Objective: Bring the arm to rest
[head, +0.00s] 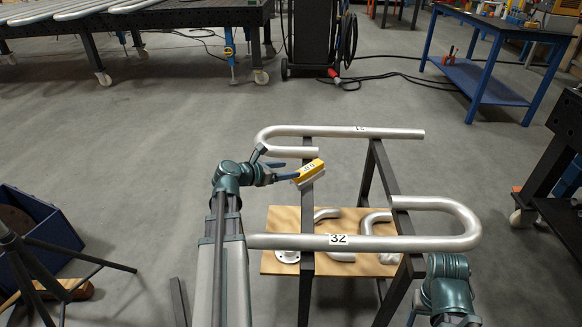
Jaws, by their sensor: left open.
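My left gripper (285,174) is open, above the rack's left side, between two bent steel tubes. A small yellow block with a white label (307,170) shows at its fingertips; I cannot tell whether they touch. The far tube (380,132), with an upside-down label, lies across the rack top, its bend at the left. The near tube (400,243), labelled 32, has its bend at the right; its left end passes close to or behind my left arm. My right arm shows at the lower right, its gripper out of view.
The dark rack (388,180) has a wooden shelf (275,222) with pipe elbows (375,230) and a flange (288,257). A blue table (495,75) stands at the back right, a dark bench (130,22) at the back left.

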